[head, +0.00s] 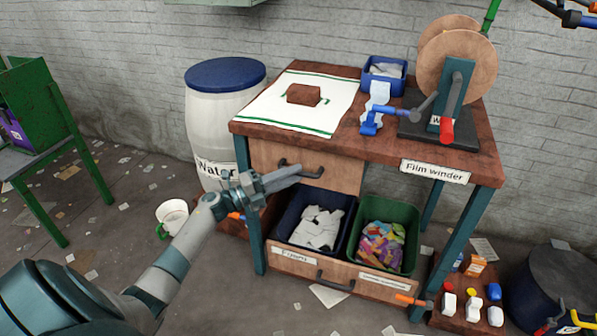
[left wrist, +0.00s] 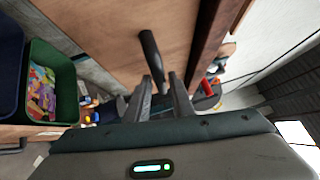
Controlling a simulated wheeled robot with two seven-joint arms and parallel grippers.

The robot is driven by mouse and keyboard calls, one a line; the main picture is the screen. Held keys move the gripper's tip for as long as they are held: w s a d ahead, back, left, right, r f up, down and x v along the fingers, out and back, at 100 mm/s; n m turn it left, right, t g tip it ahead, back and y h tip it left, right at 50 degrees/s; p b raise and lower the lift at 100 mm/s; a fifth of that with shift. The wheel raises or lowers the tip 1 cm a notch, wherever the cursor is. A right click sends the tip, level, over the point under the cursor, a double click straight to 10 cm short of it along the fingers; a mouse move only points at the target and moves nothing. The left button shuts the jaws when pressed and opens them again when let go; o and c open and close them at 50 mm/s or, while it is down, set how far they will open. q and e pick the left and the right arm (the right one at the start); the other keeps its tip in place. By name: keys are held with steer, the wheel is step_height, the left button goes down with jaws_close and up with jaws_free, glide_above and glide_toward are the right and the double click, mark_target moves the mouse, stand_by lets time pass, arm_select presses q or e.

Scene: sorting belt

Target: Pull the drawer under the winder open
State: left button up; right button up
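The film winder (head: 452,95), with large brown reels and a red-handled crank, stands on the right of the brown workbench (head: 350,150). Under the bench top at left is a wooden drawer front (head: 345,175) with a dark bar handle (head: 312,174); it looks shut. My left gripper (head: 285,178) is at this handle, in front of the drawer. In the left wrist view the handle (left wrist: 150,50) runs down towards the gap between my two fingers (left wrist: 160,95), which are apart. Whether they touch it is unclear. My right gripper is not in view.
Below are a dark blue crate (head: 285,235) and a green crate (head: 412,262), above a lower front with another handle (head: 335,284). A white water barrel (head: 212,115) stands left of the bench. Small bottles on a low board (head: 445,318) lie at right.

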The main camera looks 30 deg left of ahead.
arm_select(q)
steer(key=shift+x, duration=1.2)
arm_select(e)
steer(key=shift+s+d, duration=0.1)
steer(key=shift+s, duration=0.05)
arm_select(q)
jaws_close()
steer(key=shift+s, duration=0.1)
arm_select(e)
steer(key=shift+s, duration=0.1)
